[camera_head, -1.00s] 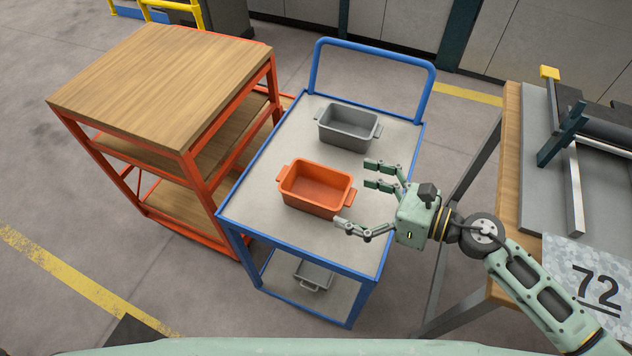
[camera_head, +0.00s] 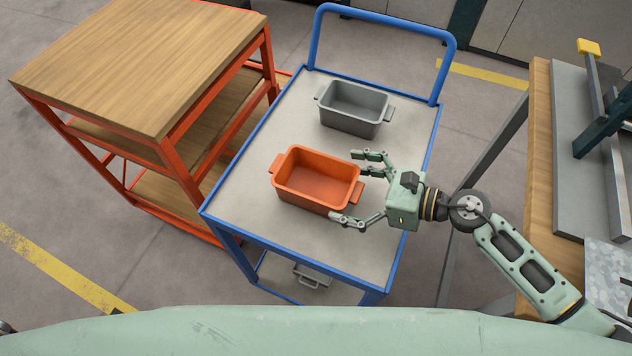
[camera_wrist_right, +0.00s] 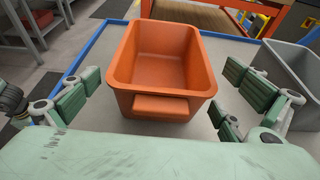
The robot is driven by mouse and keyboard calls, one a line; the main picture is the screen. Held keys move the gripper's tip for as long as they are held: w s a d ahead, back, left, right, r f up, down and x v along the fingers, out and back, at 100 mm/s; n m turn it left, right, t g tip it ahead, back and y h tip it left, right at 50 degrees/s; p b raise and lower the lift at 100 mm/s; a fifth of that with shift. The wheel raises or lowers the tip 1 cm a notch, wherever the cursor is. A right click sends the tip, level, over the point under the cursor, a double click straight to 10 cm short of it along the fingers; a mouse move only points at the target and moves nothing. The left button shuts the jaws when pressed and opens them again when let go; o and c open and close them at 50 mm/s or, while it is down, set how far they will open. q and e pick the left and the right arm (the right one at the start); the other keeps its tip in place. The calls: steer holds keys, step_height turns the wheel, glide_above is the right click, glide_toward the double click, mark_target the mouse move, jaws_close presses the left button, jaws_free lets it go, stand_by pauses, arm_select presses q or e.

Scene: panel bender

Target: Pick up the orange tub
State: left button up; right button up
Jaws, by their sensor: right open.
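The orange tub (camera_head: 316,180) is an open, empty rectangular tub with a handle at each end. It stands upright on the top of a blue-framed cart (camera_head: 268,222). My right gripper (camera_head: 352,190) is open at the tub's right end, with its fingers spread to either side of the right handle. In the right wrist view the orange tub (camera_wrist_right: 160,68) is straight ahead, its near handle between the spread fingers of the gripper (camera_wrist_right: 155,108). No finger clearly touches the tub. My left gripper is out of view.
A grey tub (camera_head: 354,108) stands behind the orange one on the cart. A wood-topped orange rack (camera_head: 145,60) is close on the left. A workbench (camera_head: 541,150) is on the right. Another grey tub (camera_head: 312,276) is on the cart's lower shelf.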

mark_target(322, 193)
steer(key=x, duration=0.3)
steer(key=p+x, duration=0.1)
steer(key=x, duration=0.1)
steer(key=shift+w+a+r, duration=0.3)
steer(key=c, duration=1.1)
